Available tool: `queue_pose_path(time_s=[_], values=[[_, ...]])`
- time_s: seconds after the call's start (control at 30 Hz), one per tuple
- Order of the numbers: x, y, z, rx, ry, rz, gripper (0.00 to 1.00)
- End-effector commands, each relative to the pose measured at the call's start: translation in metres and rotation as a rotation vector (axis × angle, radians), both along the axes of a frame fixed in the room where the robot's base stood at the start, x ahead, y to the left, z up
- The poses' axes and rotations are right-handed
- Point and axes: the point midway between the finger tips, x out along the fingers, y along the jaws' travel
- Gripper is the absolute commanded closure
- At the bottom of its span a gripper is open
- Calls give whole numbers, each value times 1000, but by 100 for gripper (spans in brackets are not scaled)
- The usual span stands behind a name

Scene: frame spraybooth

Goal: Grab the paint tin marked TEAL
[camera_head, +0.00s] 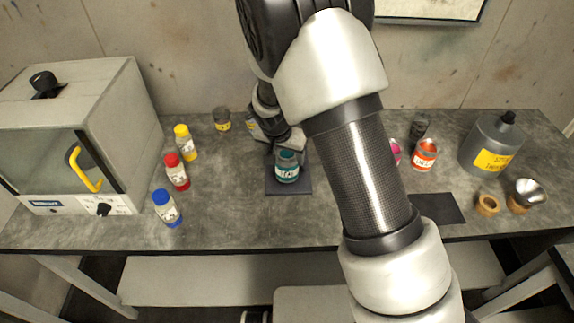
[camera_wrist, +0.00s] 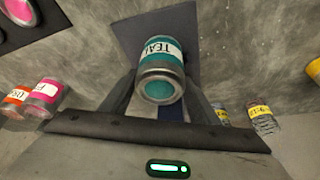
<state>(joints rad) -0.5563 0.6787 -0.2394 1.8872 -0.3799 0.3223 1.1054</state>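The fingers look open, one at each side of the tin. Any small gaps between fingertips and tin are hard to make out.
Blue (camera_head: 167,208), red (camera_head: 177,172) and yellow (camera_head: 186,143) capped bottles stand left, beside a grey booth (camera_head: 75,130). A dark tin (camera_head: 222,119) stands behind. Orange (camera_head: 425,155) and pink (camera_head: 395,151) tins, a grey jug (camera_head: 492,145) and wooden-based cups (camera_head: 487,205) are right.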

Motion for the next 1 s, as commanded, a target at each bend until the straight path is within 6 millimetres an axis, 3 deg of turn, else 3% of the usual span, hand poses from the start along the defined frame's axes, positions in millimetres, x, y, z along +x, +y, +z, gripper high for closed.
queue_pose_path(time_s=[0.1, 0.37, 0.8, 1.0], values=[[1, 0, 1, 0, -1, 0, 78], [1, 1, 5, 2, -3, 0, 78], [1, 1, 83, 4, -6, 0, 78], [3, -10, 96, 1, -3, -6, 78]])
